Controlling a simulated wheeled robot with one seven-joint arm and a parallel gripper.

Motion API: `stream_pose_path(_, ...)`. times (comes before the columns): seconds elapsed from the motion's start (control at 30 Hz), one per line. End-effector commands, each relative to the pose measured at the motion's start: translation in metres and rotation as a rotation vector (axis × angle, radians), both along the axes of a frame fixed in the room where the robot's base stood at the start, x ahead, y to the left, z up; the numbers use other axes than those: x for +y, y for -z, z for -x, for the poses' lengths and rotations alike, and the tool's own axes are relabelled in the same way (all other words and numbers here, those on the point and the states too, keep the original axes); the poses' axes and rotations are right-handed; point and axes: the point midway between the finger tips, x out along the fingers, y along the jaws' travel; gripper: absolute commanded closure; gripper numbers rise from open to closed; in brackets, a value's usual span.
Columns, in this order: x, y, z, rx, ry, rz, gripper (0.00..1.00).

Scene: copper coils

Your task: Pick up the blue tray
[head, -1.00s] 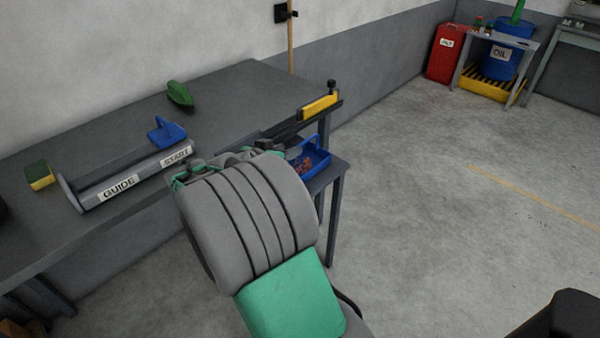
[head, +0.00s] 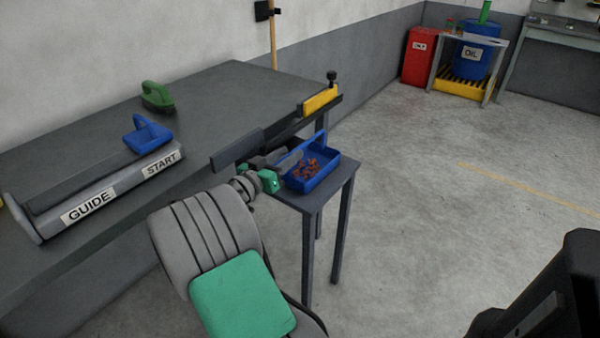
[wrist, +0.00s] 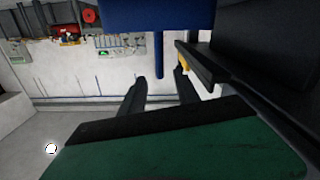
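The blue tray (head: 325,180) sits upright on a small grey side table and holds several copper-coloured pieces. A raised blue handle (head: 303,150) spans it. My gripper (head: 290,160) is at the tray's left side, close to the handle, and partly hidden by my own wrist. In the wrist view, my gripper's two dark fingers (wrist: 158,88) stand apart. A large blue surface of the tray (wrist: 155,14) fills the top there, and a thin blue bar comes down from it towards the gap between the fingertips. I cannot tell whether the fingers touch it.
The side table (head: 345,190) stands against the grey workbench (head: 225,85). The floor to the right is open.

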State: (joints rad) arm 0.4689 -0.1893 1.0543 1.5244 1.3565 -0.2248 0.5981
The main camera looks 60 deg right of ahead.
Motion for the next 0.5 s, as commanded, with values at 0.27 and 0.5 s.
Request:
stream_pose_path(0.27,-0.018,0.009,0.003,-0.002,0.002,-0.001,0.62)
stream_pose_path(0.5,-0.056,0.011,0.012,-0.002,0.002,0.000,0.62)
